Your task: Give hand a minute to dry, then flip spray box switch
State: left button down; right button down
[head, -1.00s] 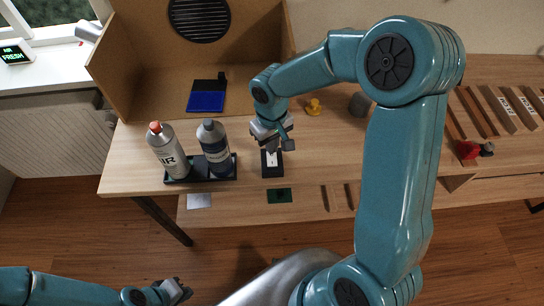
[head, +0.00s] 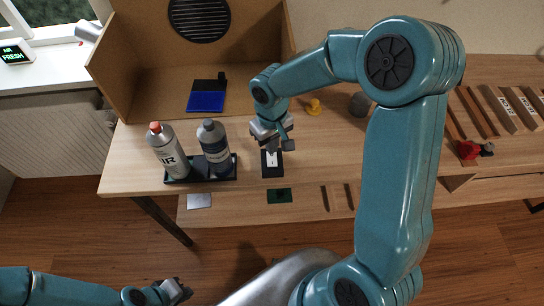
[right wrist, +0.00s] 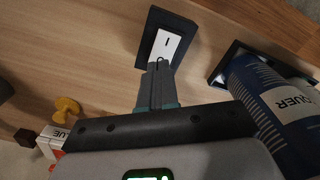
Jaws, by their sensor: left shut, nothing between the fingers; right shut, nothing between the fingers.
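The spray box switch (head: 271,160) is a white rocker in a black frame near the front edge of the bench. It also shows in the right wrist view (right wrist: 168,46), with a line and a circle marked on it. My right gripper (head: 279,146) is shut and empty, its fingers (right wrist: 158,72) at the circle end of the rocker. I cannot tell whether they touch it. The open wooden spray box (head: 125,70) stands behind, with a round dark vent. My left gripper (head: 180,289) is shut and empty, low at the bottom left, away from the bench.
A blue pad (head: 206,96) lies in the box. A yellow knob-like piece (head: 314,107) is behind right.

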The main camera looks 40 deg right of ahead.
jog(key=shift+f+b, duration=0.85)
jog(key=shift+f, duration=0.1)
dwell(0.3)
jog(key=shift+r, duration=0.1)
jog(key=shift+r+p, duration=2.55)
jog(key=shift+r, duration=1)
jog(key=shift+f, duration=0.1)
jog(key=shift+s, duration=0.1)
